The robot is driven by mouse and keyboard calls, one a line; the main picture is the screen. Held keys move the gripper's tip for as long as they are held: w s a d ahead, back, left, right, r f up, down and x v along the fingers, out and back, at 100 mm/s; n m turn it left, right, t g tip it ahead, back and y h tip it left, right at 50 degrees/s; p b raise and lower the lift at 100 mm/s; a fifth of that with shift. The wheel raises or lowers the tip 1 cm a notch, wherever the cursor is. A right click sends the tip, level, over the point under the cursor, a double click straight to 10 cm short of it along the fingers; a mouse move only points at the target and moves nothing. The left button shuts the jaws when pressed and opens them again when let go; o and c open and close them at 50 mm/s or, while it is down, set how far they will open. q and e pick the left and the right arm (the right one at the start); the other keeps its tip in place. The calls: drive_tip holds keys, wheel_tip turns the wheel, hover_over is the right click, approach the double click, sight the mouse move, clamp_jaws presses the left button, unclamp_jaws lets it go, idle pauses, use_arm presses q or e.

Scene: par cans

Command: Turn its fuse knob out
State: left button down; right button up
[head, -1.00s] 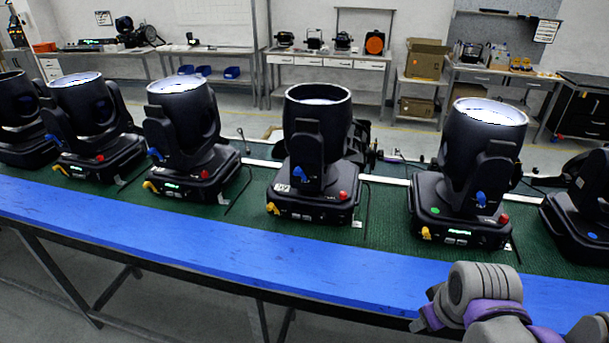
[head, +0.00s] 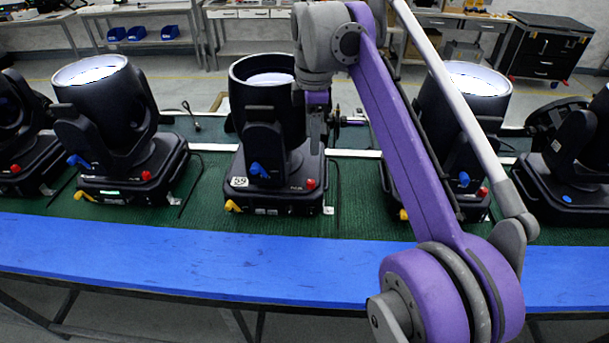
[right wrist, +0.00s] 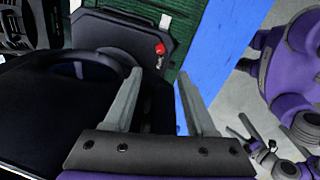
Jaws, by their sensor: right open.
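The middle par can (head: 262,110) is a black lamp on a black base, with a white "59" label at its front left. A red knob (head: 311,183), which looks like the fuse knob, sits on the front right of its base. My right gripper (head: 317,140) hangs beside the can's right side, above and slightly behind that knob. In the right wrist view, the open fingers (right wrist: 160,75) point toward the red knob (right wrist: 160,49), which shows beyond and between their tips with clear space. Nothing is between the fingers. My left gripper is out of view.
The middle can's base also carries a blue knob (head: 259,171) and a yellow one (head: 232,206). Similar cans stand left (head: 105,110) and right (head: 465,90), the right one partly behind my arm. The blue table edge (head: 180,255) is clear.

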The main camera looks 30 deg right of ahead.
sight(311, 181)
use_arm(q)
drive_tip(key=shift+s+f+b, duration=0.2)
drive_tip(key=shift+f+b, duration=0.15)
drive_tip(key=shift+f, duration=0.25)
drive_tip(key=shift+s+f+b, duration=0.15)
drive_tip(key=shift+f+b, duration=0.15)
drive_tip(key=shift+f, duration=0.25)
use_arm(e)
drive_tip(key=f, duration=1.3)
drive_tip(key=shift+w, duration=0.3)
clamp_jaws()
